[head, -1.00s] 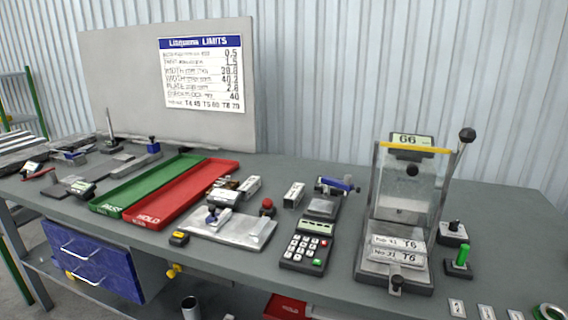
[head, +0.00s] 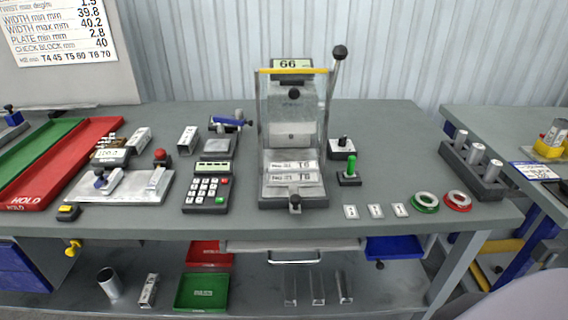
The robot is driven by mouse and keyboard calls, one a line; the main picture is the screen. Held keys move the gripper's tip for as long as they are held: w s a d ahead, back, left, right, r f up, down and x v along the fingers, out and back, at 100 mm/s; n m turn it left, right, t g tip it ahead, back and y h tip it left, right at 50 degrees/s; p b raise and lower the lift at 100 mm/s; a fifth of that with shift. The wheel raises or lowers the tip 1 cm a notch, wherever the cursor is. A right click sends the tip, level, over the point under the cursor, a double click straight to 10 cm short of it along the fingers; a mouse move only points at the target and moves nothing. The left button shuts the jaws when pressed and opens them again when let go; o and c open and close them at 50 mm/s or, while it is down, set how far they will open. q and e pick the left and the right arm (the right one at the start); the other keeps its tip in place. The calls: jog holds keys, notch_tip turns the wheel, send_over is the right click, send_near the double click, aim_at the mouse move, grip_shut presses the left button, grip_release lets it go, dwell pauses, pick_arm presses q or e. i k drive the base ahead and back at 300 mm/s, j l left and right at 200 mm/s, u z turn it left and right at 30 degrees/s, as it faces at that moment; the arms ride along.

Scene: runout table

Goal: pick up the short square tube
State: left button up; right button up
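A short square metal tube (head: 188,139) lies on the grey table, left of centre, behind the keypad device. A similar short square piece (head: 140,138) lies further left, beside a digital gauge. Another square tube (head: 148,290) stands on the lower shelf, next to a round tube. I cannot tell from the view which of these is the one named. Neither of my grippers shows in the head view.
A clear-fronted press (head: 293,140) with a lever stands mid-table. The keypad device (head: 207,192) and a metal fixture plate (head: 120,186) are in front of the tubes. The red HOLD tray (head: 65,165) is at left.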

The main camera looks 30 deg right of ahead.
aim_at(296, 172)
jog(key=i+l+z, duration=0.15)
jog(key=z, duration=0.75)
